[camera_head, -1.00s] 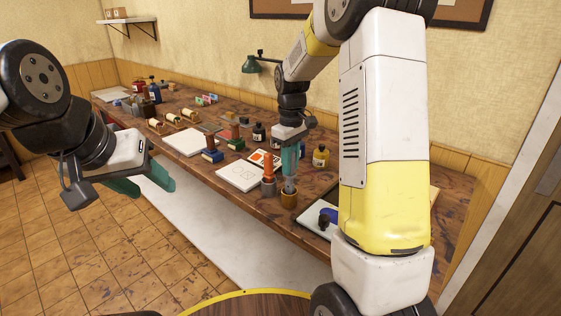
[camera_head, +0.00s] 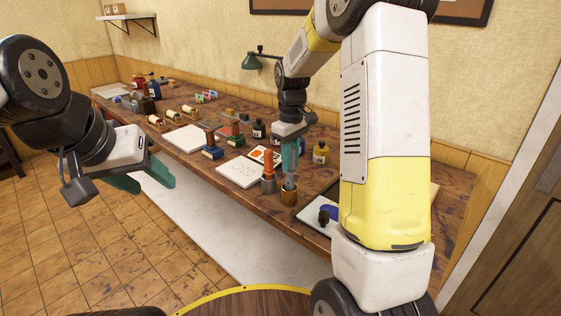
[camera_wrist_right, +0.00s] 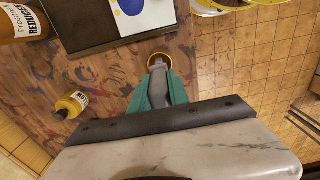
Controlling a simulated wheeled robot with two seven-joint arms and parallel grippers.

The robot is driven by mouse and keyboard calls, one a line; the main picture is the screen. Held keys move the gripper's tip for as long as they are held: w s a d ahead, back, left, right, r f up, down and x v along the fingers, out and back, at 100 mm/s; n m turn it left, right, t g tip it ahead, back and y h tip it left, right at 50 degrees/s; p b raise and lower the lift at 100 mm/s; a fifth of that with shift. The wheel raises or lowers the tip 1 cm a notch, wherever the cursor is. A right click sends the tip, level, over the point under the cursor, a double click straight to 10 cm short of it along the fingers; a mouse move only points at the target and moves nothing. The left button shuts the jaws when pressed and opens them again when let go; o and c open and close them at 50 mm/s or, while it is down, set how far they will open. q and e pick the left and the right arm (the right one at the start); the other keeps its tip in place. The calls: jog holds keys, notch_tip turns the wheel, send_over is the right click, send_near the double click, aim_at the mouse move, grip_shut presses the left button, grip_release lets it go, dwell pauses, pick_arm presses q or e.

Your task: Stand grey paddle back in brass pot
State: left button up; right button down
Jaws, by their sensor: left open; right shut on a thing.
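The brass pot (camera_head: 289,197) stands on the wooden bench near its front edge. My right gripper (camera_head: 290,173) points down just above it, shut on the grey paddle (camera_head: 290,185). The paddle is near upright, and its lower end is at or inside the pot's mouth. In the right wrist view the grey paddle (camera_wrist_right: 158,82) sits between the green fingers, its far end over the pot's round opening (camera_wrist_right: 159,58). How deep it reaches is hidden. My left gripper (camera_head: 150,182) is open and empty, off the bench's front edge at the left.
An orange-handled tool in a grey holder (camera_head: 268,183) stands close left of the pot. A tray with a blue-topped item (camera_head: 325,214) lies to the right.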

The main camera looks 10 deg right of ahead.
jog(key=shift+f, duration=1.5)
dwell(0.7)
jog(key=c, duration=1.2)
grip_release()
jog(key=shift+o, duration=0.2)
notch_tip(320, 180, up, 7)
jog(key=shift+f, duration=0.1)
jog(key=shift+r, duration=0.55)
